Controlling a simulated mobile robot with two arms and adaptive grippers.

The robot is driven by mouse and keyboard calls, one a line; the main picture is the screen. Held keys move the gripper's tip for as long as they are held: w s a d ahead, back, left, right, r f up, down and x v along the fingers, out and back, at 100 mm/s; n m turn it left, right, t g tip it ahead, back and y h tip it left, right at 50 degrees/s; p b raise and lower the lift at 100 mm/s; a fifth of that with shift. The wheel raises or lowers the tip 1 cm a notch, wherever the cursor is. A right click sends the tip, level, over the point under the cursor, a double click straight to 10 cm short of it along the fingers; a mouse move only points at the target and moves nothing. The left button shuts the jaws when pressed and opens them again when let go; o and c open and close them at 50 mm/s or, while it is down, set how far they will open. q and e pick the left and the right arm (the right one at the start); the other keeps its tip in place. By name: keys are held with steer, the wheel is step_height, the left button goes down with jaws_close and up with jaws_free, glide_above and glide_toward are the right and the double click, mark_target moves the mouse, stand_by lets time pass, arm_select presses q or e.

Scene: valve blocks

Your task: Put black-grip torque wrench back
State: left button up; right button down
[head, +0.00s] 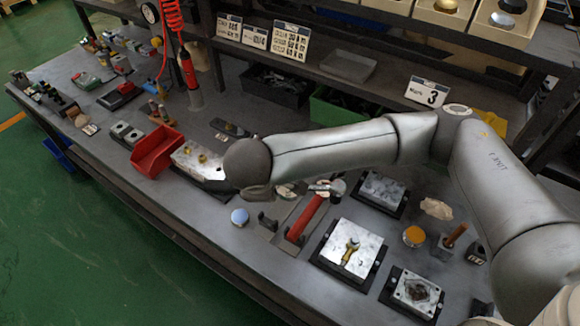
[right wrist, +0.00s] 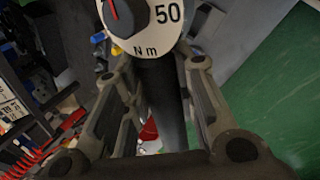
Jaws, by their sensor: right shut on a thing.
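My right gripper (right wrist: 158,64) is shut on the black grip (right wrist: 163,92) of a torque wrench in the right wrist view. A round white dial (right wrist: 150,22) reading "50 N m" with a red pointer shows at the far end of the grip. In the head view my right arm reaches in from the right, and its wrist hides the gripper and the wrench. A red-handled wrench (head: 304,219) lies on the bench in front of the wrist. Black upright brackets (head: 268,221) stand to its left. My left gripper is not in view.
A white valve block (head: 356,242) sits on a black base right of the red-handled wrench. A red bin (head: 156,151) and another block (head: 190,158) are to the left. A blue-topped round item (head: 240,216) is near the front edge. A shelf runs above the back.

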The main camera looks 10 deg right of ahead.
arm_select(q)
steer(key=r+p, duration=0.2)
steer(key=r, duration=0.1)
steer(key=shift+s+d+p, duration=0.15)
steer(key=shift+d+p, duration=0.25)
arm_select(e)
steer(key=w+d+f+n+g+y, duration=0.1)
steer(key=w+d+f+n+y, duration=0.4)
steer(key=w+d+f+n, duration=0.3)
steer(key=w+n, duration=0.2)
steer(key=n, duration=0.1)
steer(key=shift+w+f+n, duration=0.3)
steer(key=shift+w+f, duration=0.05)
steer(key=shift+f, duration=0.05)
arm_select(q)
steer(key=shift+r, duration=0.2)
arm_select(e)
steer(key=shift+r, duration=0.1)
step_height(320, 180, down, 4)
steer(key=b, duration=0.2)
steer(key=shift+f+b, duration=0.25)
steer(key=shift+b, duration=0.15)
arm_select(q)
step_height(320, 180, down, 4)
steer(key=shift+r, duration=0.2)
arm_select(e)
steer(key=shift+f, duration=0.35)
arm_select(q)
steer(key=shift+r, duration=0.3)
